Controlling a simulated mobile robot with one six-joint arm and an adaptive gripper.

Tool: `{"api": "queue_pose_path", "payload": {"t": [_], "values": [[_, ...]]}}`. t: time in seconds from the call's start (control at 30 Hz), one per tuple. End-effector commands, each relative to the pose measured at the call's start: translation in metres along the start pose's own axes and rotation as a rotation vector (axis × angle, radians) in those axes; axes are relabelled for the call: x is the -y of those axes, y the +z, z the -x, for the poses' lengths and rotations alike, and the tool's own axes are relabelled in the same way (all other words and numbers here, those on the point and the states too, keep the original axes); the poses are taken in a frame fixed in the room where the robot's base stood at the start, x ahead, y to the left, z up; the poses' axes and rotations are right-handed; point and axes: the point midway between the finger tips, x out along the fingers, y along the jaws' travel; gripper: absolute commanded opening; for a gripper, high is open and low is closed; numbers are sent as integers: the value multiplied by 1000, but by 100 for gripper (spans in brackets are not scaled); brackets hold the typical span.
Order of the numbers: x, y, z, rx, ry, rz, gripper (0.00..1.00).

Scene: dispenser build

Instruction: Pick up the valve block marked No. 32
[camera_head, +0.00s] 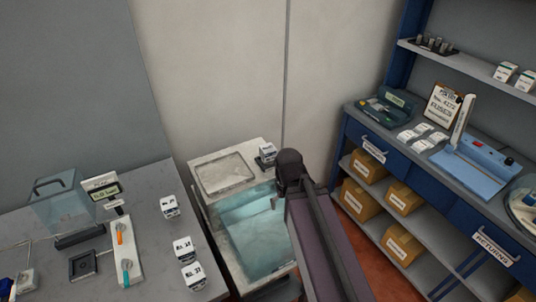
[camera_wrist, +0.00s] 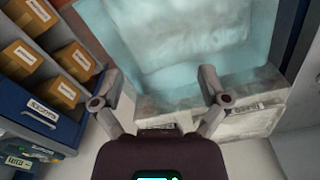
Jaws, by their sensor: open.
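Small white blocks with dark tops and printed labels show in the head view. One block (camera_head: 169,206) stands on the left grey counter, and two more, a middle block (camera_head: 183,249) and a front block (camera_head: 193,275), stand near its right edge. Another block (camera_head: 267,153) sits on the back right rim of the water tank. The labels are too small for me to tell surely which is No. 32. My gripper (camera_wrist: 158,80) is open and empty in the wrist view, above the tank's edge. In the head view my arm largely hides it. No block shows between its fingers.
The water tank (camera_head: 203,220) stands between the left counter (camera_head: 150,240) and the blue shelf unit (camera_head: 365,130). A clear box (camera_head: 60,205) and a white board with orange and teal handles (camera_head: 122,250) occupy the counter. Cardboard boxes (camera_head: 402,198) fill the lower shelves.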

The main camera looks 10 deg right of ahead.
Motion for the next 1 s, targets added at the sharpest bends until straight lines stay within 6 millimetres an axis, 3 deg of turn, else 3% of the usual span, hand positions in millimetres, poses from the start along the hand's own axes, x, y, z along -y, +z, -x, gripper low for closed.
{"api": "queue_pose_path", "payload": {"t": [0.27, 0.3, 0.37, 0.57, 0.77, 1.0], "values": [[0, 0, 0, 0, 0, 0, 94], [0, 0, 0, 0, 0, 0, 100], [0, 0, 0, 0, 1, 2, 100], [0, -13, -4, 7, 45, 75, 100], [0, -50, -12, 40, 184, 299, 100], [11, -112, -15, 152, 433, 696, 100]]}}
